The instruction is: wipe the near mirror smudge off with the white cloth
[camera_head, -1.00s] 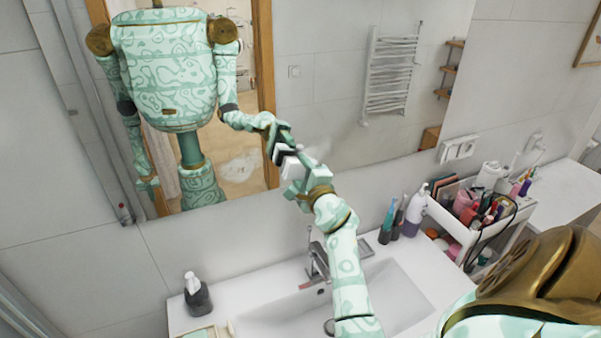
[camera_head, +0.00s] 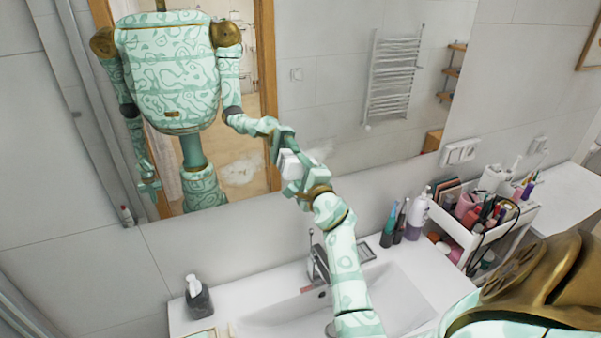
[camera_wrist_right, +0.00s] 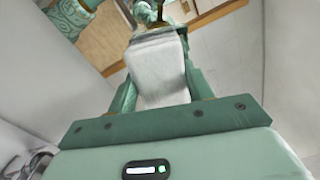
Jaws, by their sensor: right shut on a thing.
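My right gripper (camera_head: 295,171) is at the lower part of the mirror (camera_head: 335,90), shut on the white cloth (camera_head: 289,162). In the right wrist view the folded cloth (camera_wrist_right: 158,75) sits between the two green fingers, facing the mirror. Whether the cloth touches the glass I cannot tell for sure. A faint whitish smudge (camera_head: 320,150) shows on the mirror just right of the cloth, partly hidden by the gripper. Another pale smudge (camera_head: 240,172) lies further left on the mirror. My left gripper shows only as a reflection.
Below are the sink (camera_head: 395,295) with its faucet (camera_head: 318,262), and a soap dispenser (camera_head: 198,298) at the left. Bottles (camera_head: 416,215) stand on the counter's right, beside the crowded cosmetics cart (camera_head: 470,238). The mirror in front is clear of objects.

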